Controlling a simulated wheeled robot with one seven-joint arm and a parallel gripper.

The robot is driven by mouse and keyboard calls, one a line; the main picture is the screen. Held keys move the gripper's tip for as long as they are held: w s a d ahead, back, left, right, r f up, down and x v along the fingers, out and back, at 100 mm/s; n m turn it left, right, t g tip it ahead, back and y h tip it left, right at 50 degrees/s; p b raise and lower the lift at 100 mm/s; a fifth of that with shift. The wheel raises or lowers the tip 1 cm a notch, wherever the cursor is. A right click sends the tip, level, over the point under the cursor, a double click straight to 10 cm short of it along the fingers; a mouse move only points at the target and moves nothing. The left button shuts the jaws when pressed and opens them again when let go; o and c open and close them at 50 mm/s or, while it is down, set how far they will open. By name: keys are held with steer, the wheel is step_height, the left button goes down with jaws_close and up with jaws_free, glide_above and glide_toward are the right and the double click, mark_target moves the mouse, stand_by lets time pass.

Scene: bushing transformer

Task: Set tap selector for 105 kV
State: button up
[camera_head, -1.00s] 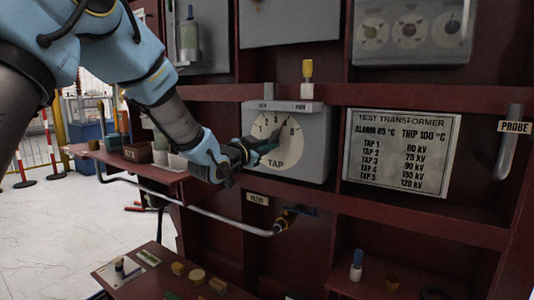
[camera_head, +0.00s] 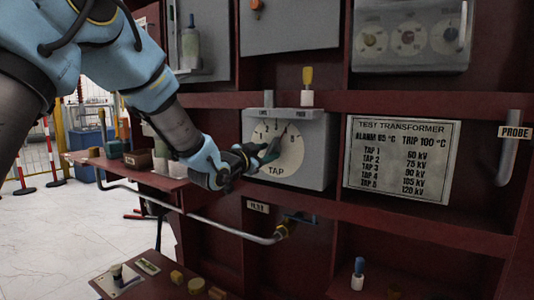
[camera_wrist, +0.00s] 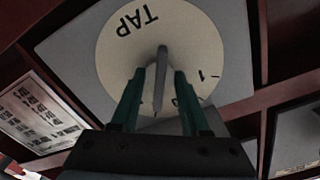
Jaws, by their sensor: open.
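The tap selector is a grey box with a round cream dial (camera_head: 284,163) marked TAP and numbered along its upper rim. It also shows upside down in the wrist view (camera_wrist: 115,60), with the mark 1 at right. A grey pointer handle (camera_wrist: 161,75) stands out from the dial's middle. My gripper (camera_head: 268,150) is at the dial, and its teal fingers (camera_wrist: 158,80) stand open, one on each side of the pointer, with small gaps.
The rating plate (camera_head: 400,160) right of the dial lists taps 1 to 5; tap 4 appears to read 105 kV. A yellow-topped item (camera_head: 307,82) stands above the box. A grey PROBE handle (camera_head: 508,145) is at right. A pipe (camera_head: 190,215) runs below my gripper.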

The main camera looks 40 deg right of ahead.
steer(key=v, duration=1)
steer(key=shift+a, duration=0.35)
steer(key=shift+s, duration=0.1)
steer(key=w+a+f+n+t+y, duration=0.4)
steer(key=w+a+f+n+y, duration=0.25)
steer(key=w+a, duration=0.5)
steer(key=w+a+f+n+y, duration=0.1)
steer(key=a+f+n+y, duration=0.15)
steer(key=a, duration=0.65)
steer(key=a+f+n+y, duration=0.2)
steer(key=a+f+y, duration=0.2)
steer(key=a, duration=0.5)
steer(key=s+a+f+n+g+y+p, duration=0.15)
steer(key=s+a+n+g, duration=0.35)
steer(key=a, duration=0.5)
steer(key=s+a+f+n+g+y, duration=0.2)
steer(key=s+a+f+n+y, duration=0.15)
steer(key=s+a, duration=0.55)
step_height(320, 180, up, 29)
steer(key=w+p, duration=0.1)
steer(key=p, duration=2.7)
steer(key=shift+w+a+f+h, duration=0.15)
steer(key=shift+w+h, duration=0.25)
